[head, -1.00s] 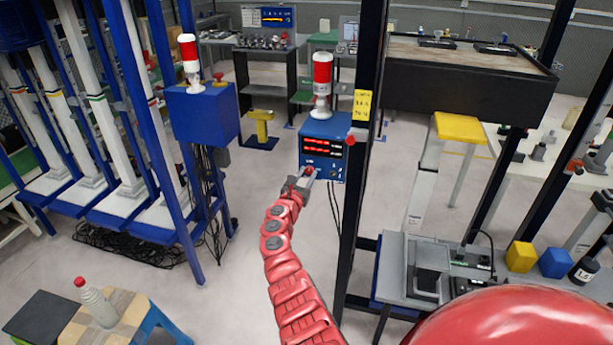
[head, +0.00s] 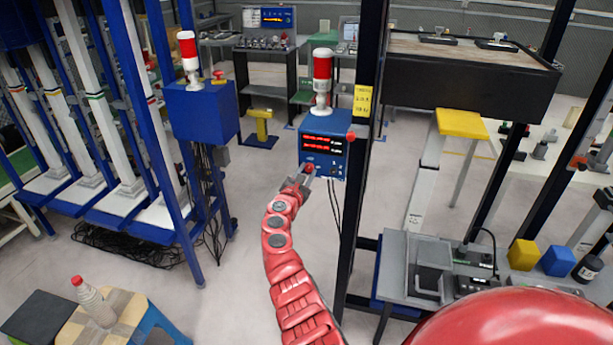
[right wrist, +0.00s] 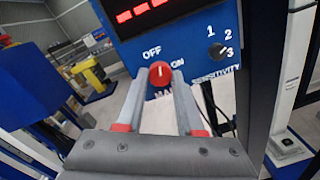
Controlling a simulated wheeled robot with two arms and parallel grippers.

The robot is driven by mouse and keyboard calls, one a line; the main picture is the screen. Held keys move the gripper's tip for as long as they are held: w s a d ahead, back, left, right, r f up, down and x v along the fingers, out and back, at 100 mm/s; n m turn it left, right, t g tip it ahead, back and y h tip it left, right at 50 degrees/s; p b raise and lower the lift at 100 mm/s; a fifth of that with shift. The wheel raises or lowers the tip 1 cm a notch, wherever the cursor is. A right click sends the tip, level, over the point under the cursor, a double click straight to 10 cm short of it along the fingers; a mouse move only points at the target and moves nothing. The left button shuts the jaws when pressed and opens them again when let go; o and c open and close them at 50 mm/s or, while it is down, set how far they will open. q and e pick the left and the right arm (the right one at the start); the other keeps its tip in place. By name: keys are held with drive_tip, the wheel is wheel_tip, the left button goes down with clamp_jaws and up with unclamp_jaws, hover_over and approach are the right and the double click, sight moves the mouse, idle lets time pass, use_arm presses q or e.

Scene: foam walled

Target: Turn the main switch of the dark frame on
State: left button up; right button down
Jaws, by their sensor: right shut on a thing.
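The main switch is a red round knob (right wrist: 160,73) with a short light mark, low on the front of a blue control box (head: 324,150) with red lit displays. The box is mounted beside the black post of the dark frame (head: 352,235). In the right wrist view, OFF is printed above left of the knob and ON to its right. The mark looks nearly upright, between the two labels. My right gripper (head: 307,176) is shut on the knob, one finger on each side; it also shows in the right wrist view (right wrist: 160,80). My left gripper is out of view.
A small black sensitivity knob (right wrist: 216,51) sits right of the switch. A red and white beacon (head: 322,80) stands on the box. Another blue box (head: 203,112) is on the blue frame at left. Open floor lies between the frames.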

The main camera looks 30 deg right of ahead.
drive_tip(key=m+b, duration=0.2)
drive_tip(key=m, duration=0.1)
drive_tip(key=shift+f+m, duration=0.15)
drive_tip(key=shift+m, duration=0.25)
drive_tip(key=m+b, duration=0.2)
drive_tip(key=m, duration=0.1)
drive_tip(key=shift+y+b, duration=0.3)
drive_tip(key=m+b, duration=0.4)
drive_tip(key=m, duration=0.1)
drive_tip(key=shift+f+b, duration=0.1)
drive_tip(key=shift+b, duration=0.2)
drive_tip(key=shift+r+m+t+b, duration=0.25)
drive_tip(key=shift+m+t+b, duration=0.05)
drive_tip(key=shift+m+b, duration=0.75)
drive_tip(key=c, duration=0.5)
unclamp_jaws()
drive_tip(key=shift+c, duration=0.2)
drive_tip(key=shift+s+a, duration=0.1)
drive_tip(key=shift+s, duration=0.05)
